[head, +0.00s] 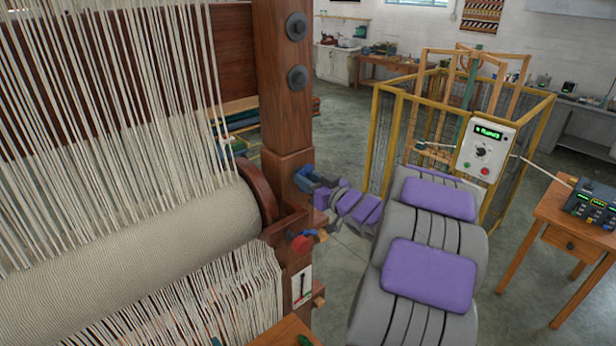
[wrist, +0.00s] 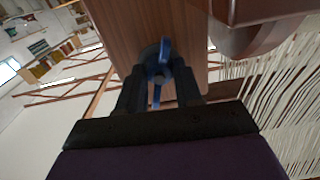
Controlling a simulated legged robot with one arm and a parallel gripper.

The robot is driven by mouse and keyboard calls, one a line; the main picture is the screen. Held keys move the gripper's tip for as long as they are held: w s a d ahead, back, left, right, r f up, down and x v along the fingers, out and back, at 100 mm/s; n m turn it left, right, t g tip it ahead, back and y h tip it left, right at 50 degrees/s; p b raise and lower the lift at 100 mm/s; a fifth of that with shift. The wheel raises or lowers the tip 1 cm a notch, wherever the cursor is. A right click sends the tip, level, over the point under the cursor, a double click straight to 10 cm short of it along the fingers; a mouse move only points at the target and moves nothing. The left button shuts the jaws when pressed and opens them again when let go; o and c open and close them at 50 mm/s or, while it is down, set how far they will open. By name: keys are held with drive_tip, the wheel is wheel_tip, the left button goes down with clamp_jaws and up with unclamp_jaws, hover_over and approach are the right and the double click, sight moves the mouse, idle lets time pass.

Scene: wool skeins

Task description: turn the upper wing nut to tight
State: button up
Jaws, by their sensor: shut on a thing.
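The upper wing nut, blue (head: 301,172), sits on the wooden loom post (head: 285,130), at the post's right side. My gripper (head: 312,181) reaches it from the right. In the wrist view the blue wing nut (wrist: 165,50) shows between the two dark fingers of my gripper (wrist: 160,80), which are shut on it. One wing points up and the other down in that view. The fingers hide part of the nut in both views. A lower red wing nut (head: 300,243) sits below it on the post, apart from my gripper.
Pale warp threads and a cloth roll (head: 130,255) fill the left. A white marked plate (head: 302,286) is low on the post. A yellow-framed cage with a control box (head: 486,150) stands behind my arm. A small wooden table (head: 565,215) is at the right.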

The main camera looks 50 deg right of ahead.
drive_tip(key=m+p, duration=0.1)
drive_tip(key=p, duration=0.2)
drive_tip(key=shift+r, duration=0.2)
drive_tip(key=shift+f+m+p, duration=0.1)
drive_tip(key=shift+m+p, duration=0.2)
drive_tip(key=shift+m, duration=0.1)
drive_tip(key=o, duration=1)
drive_tip(key=shift+d+f, duration=0.1)
drive_tip(key=shift+d, duration=0.05)
drive_tip(key=s, duration=0.5)
drive_tip(key=s+a+b, duration=0.1)
drive_tip(key=s, duration=1.1)
drive_tip(key=shift+s+a, duration=0.15)
drive_tip(key=shift+a, duration=0.25)
drive_tip(key=shift+f, duration=0.1)
